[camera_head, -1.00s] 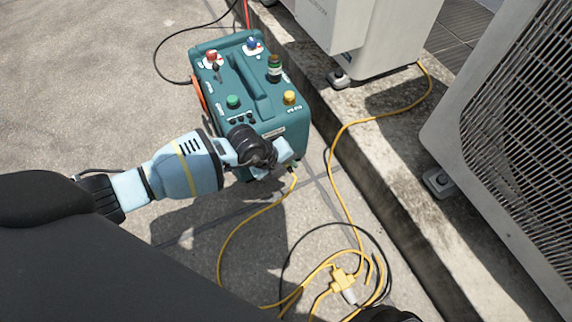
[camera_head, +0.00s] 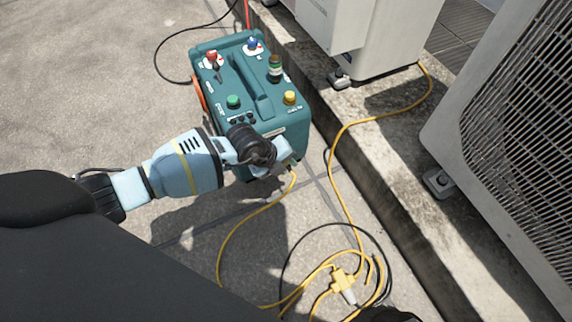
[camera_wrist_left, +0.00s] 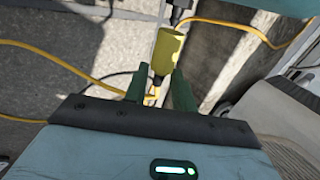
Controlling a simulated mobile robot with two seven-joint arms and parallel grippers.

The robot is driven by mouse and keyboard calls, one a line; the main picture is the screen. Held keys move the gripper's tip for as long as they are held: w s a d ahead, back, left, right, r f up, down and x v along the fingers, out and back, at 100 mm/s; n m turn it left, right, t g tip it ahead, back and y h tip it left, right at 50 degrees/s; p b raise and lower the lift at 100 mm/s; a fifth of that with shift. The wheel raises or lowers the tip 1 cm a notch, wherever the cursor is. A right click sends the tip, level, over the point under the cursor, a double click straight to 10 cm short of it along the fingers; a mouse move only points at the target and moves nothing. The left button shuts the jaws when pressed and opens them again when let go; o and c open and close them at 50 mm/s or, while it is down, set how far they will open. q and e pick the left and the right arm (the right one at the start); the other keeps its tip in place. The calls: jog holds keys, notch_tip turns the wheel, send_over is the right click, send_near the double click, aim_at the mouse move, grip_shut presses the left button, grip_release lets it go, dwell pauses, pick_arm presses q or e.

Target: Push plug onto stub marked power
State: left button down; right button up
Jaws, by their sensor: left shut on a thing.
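The yellow plug (camera_wrist_left: 169,48) sits between the dark green fingers of my left gripper (camera_wrist_left: 160,82) in the left wrist view. A black stub (camera_wrist_left: 179,12) is just beyond the plug's far end; I cannot tell whether the two touch. In the head view my left gripper (camera_head: 290,163) is at the near lower side of the teal machine (camera_head: 283,127), and the plug there is mostly hidden by it. A yellow cord (camera_head: 250,211) runs down from the gripper. No power marking is readable.
Coiled yellow and black cords with a yellow connector block (camera_head: 342,281) lie on the paving. A concrete curb (camera_head: 385,170) runs along the right, carrying condenser units (camera_head: 515,130). Open paving (camera_head: 90,80) lies to the left.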

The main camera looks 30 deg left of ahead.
pick_arm(q)
jog(key=shift+w+a, duration=0.25)
jog(key=shift+a, duration=0.1)
pick_arm(e)
jog(key=shift+w+f, duration=0.15)
jog(key=shift+w, duration=0.3)
pick_arm(q)
jog(key=shift+w+a, duration=0.1)
jog(key=shift+a, duration=0.05)
pick_arm(e)
jog(key=shift+s, duration=0.4)
pick_arm(q)
jog(key=shift+w+a, duration=0.2)
pick_arm(e)
jog(key=shift+w, duration=0.4)
pick_arm(q)
jog(key=shift+w+a, duration=0.1)
jog(key=shift+a, duration=0.05)
dwell(0.3)
jog(key=shift+a, duration=0.1)
pick_arm(e)
jog(key=shift+s, duration=0.35)
pick_arm(q)
jog(key=c, duration=1.1)
grip_release()
pick_arm(e)
jog(key=shift+w, duration=0.1)
